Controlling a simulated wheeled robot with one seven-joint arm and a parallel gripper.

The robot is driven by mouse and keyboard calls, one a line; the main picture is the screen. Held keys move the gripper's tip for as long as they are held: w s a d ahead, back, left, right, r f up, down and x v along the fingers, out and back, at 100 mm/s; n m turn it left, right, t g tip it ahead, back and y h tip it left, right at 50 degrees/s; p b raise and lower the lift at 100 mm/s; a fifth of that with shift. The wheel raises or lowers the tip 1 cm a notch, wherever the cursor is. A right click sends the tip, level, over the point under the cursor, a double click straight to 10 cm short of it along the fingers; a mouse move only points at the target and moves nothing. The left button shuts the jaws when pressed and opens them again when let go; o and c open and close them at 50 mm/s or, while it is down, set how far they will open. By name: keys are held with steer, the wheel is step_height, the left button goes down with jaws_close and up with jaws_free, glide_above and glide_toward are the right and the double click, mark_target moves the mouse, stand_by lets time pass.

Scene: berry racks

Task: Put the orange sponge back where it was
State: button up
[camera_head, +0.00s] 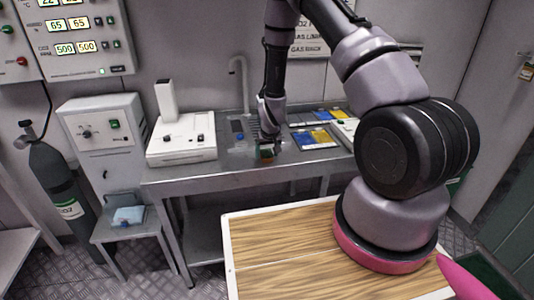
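My gripper (269,140) points down over the metal counter (225,172), near the counter's front edge and left of the blue and yellow packets. A small block with orange and green on it (266,154), which looks like the orange sponge, is right at the fingertips. It is too small and partly covered to tell whether the fingers close on it, or whether it touches the counter.
A white device (181,138) stands on the counter's left. A tap (243,80) rises behind the gripper. Blue and yellow packets (314,138) lie to the right. A small side table (128,228) and a gas cylinder (55,180) stand at left.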

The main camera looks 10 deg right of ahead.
steer(key=shift+r, duration=0.1)
steer(key=s+d+r+m+y, duration=0.1)
steer(key=s+r, duration=0.3)
steer(key=r, duration=0.8)
steer(key=s+d+r+t, duration=0.1)
steer(key=s+r, duration=0.2)
steer(key=r, duration=0.8)
steer(key=s+d+r+m+y, duration=0.1)
steer(key=s+r, duration=0.3)
steer(key=r, duration=0.8)
steer(key=s+d+r+m, duration=0.1)
steer(key=s+r, duration=0.6)
steer(key=s, duration=0.2)
steer(key=s+d+r+m+t, duration=0.1)
steer(key=s+r, duration=0.6)
steer(key=s, duration=0.2)
steer(key=shift+s+d+t, duration=0.25)
steer(key=shift+d+t, duration=0.05)
steer(key=shift+d, duration=0.1)
